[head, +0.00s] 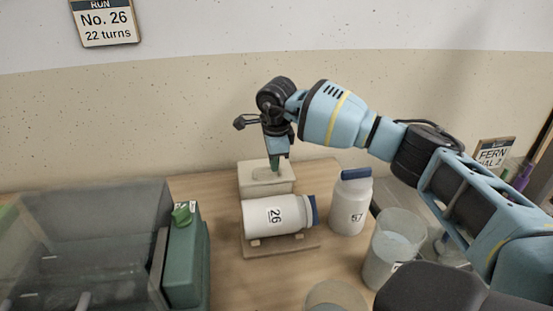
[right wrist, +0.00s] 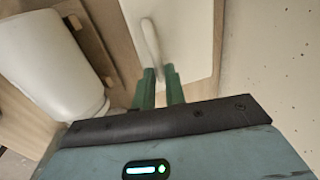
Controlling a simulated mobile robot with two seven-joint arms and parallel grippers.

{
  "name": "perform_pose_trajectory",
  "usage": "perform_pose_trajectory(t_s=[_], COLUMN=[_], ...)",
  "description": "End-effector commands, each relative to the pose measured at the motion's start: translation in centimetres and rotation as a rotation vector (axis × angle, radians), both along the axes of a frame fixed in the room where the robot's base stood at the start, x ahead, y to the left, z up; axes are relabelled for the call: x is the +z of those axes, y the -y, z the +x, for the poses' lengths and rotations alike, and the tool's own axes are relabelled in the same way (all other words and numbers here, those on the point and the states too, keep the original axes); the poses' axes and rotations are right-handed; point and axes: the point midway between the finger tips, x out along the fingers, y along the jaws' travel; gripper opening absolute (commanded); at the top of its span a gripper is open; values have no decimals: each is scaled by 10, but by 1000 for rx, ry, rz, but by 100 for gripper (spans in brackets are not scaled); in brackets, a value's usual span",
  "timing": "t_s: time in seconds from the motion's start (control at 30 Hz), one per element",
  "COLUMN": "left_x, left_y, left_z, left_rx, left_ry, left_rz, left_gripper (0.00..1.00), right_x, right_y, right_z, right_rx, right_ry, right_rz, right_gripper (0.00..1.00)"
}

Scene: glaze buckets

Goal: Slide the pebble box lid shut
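The pebble box (head: 266,185) is a pale, low box on the table against the back wall. A pale lid with a raised ridge handle lies on top; in the right wrist view the lid (right wrist: 190,35) and its handle (right wrist: 149,38) fill the upper middle. My right gripper (head: 276,160) points down onto the lid. Its green fingertips (right wrist: 159,72) are at the near end of the handle with a narrow gap between them. I cannot tell whether they grip it. The box's inside is not visible. My left gripper is not in view.
A white bottle marked 26 (head: 276,216) lies on a wooden cradle (head: 284,249) just in front of the box. A white bottle marked 57 (head: 349,208) stands to the right, near clear containers (head: 391,252). A green device with a clear cover (head: 186,262) stands at left.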

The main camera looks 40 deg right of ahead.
Motion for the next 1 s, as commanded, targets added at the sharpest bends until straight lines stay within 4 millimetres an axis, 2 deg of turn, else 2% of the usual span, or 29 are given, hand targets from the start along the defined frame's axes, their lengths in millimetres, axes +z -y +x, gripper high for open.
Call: perform_pose_trajectory(t_s=[0.03, 0.13, 0.47, 0.57, 0.8, 1.0], left_x=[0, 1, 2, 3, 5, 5], left_y=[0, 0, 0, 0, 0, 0], left_z=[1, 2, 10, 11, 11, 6], left_rx=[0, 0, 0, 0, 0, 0], left_ry=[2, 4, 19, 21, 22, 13], left_rz=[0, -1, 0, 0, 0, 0], left_gripper=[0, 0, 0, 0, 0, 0], right_x=[0, 0, 3, 13, 51, 72], right_y=[0, 0, 0, -1, -5, -7], right_z=[0, 0, 0, -2, -8, -12], right_rx=[0, 0, 0, 0, 2, 1], right_ry=[0, 0, 1, 3, 4, 1], right_rz=[0, 0, 0, 1, 1, 0], right_gripper=[19, 32, 33, 33, 33, 33])
